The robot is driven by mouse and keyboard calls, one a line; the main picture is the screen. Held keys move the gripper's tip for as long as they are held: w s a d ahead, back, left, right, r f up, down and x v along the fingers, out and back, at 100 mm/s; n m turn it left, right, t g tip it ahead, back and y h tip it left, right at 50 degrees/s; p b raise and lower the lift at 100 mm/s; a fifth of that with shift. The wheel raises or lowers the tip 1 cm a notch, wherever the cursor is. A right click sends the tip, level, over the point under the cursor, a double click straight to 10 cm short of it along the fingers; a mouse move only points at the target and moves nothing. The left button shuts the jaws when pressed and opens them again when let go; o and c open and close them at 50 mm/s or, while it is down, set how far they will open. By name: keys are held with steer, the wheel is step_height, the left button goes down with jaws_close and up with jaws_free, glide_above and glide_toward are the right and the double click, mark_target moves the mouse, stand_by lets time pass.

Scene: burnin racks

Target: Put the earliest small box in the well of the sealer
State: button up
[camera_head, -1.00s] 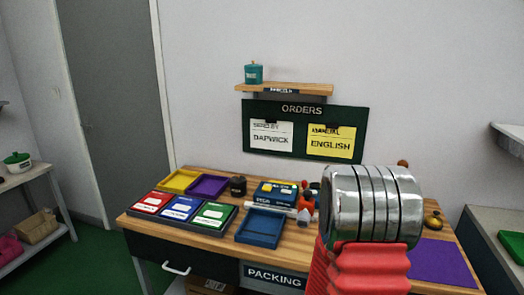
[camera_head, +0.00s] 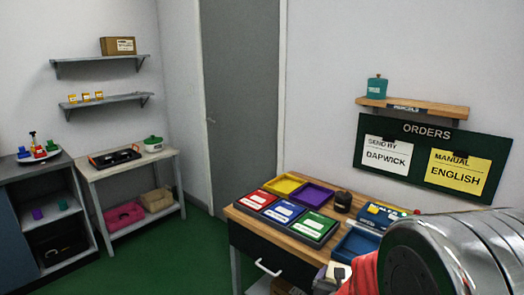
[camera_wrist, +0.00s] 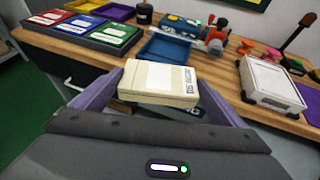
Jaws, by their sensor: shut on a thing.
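My gripper (camera_wrist: 162,82) is shut on a cream small box (camera_wrist: 158,86) with a pale label on top and dark print on its side, too blurred to read. The box is held in front of the wooden bench, between my two purple-grey fingers. In the head view part of the held box (camera_head: 331,274) shows at the lower edge, beside my arm. Several small orange-and-white containers (camera_head: 86,97) stand on the lower wall shelf. A black device with orange ends (camera_head: 115,157) lies on the left table; I cannot tell whether it is the sealer.
The wooden bench (camera_head: 262,225) holds red, blue and green trays (camera_head: 283,212), yellow and purple trays (camera_head: 284,184) and a blue tray (camera_wrist: 166,48). A white device (camera_wrist: 270,82) stands at its right. Green floor (camera_head: 190,245) is open between bench and left table (camera_head: 90,177).

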steer(key=a+r+n+y, duration=0.1)
steer(key=a+n+y, duration=0.1)
steer(key=a, duration=0.7)
steer(key=shift+w+r+t, duration=0.35)
steer(key=shift+w+t, duration=0.05)
